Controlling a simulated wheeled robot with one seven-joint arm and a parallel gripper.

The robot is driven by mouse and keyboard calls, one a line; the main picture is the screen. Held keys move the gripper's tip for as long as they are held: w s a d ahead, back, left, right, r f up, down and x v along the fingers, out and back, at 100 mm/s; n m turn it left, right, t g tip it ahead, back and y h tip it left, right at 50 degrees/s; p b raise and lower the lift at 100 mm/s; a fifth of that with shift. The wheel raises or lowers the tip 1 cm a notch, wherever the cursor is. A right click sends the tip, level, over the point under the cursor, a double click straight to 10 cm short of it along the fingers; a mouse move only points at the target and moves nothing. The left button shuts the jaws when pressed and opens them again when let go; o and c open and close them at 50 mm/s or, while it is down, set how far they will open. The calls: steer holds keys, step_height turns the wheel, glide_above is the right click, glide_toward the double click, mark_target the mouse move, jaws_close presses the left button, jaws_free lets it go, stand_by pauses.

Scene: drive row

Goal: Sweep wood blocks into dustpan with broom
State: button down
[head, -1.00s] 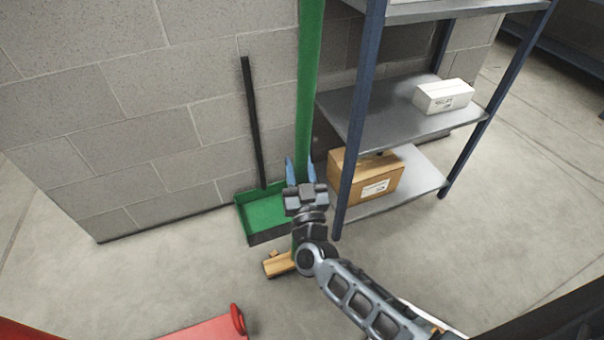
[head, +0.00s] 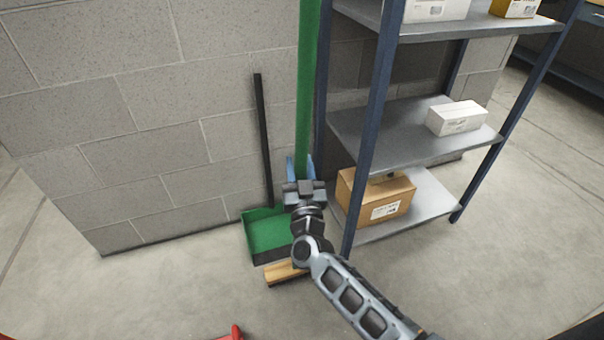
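The green broom pole (head: 307,80) stands nearly upright, with its tan wooden head (head: 284,273) on the floor. My gripper (head: 300,168) has its blue fingers on both sides of the pole and appears closed on it low down. The green dustpan (head: 267,232) lies on the floor against the wall, its black handle (head: 263,140) upright. The broom head is just in front of the dustpan's dark front edge, partly hidden by my gripper and arm. I cannot make out any loose wood blocks.
A blue-post shelf (head: 378,120) stands close on the right, holding a cardboard box (head: 378,200) and a white box (head: 457,118). A block wall (head: 150,130) is behind the dustpan. A red object (head: 236,332) shows at the bottom edge. The floor at left is clear.

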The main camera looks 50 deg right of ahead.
steer(key=w+d+b, duration=0.2)
steer(key=w+d, duration=0.3)
steer(key=w, duration=0.2)
steer(key=w+d+r+b, duration=0.1)
steer(key=w+d+b, duration=0.1)
steer(key=w+d, duration=0.3)
steer(key=shift+w, duration=1.3)
stand_by(0.5)
steer(key=shift+r, duration=0.1)
stand_by(0.4)
